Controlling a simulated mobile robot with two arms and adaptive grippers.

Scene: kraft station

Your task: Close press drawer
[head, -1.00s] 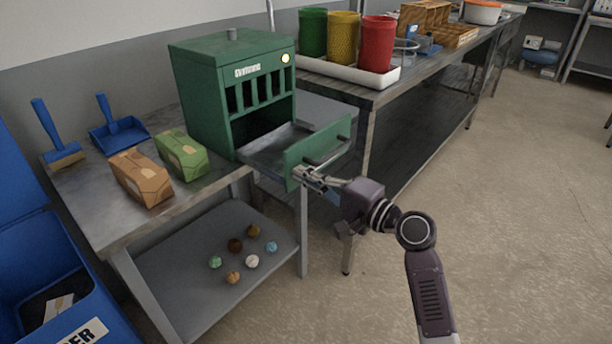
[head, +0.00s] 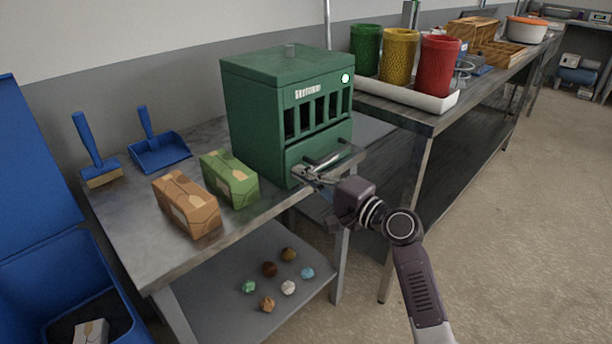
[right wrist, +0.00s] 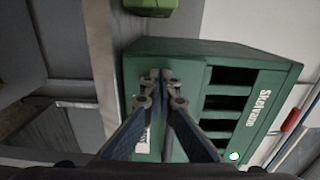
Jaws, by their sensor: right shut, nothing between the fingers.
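The green press (head: 287,110) stands on the metal table, with a lit round light at its upper right front. Its drawer (head: 318,152) sits in the lower front, and its front panel looks flush with the body or nearly so. My right gripper (head: 300,172) is shut and empty, its tips at the lower left of the drawer front by the handle (head: 325,161). In the right wrist view the shut fingertips (right wrist: 161,75) are against or just before the green front; contact cannot be told. My left gripper is not in view.
A brown package (head: 187,205) and a green package (head: 229,178) lie left of the press. A blue dustpan (head: 160,153) and brush (head: 95,160) lie behind them. A white tray (head: 395,92) with green, yellow and red cups stands at right. Several small balls lie on the lower shelf (head: 225,290).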

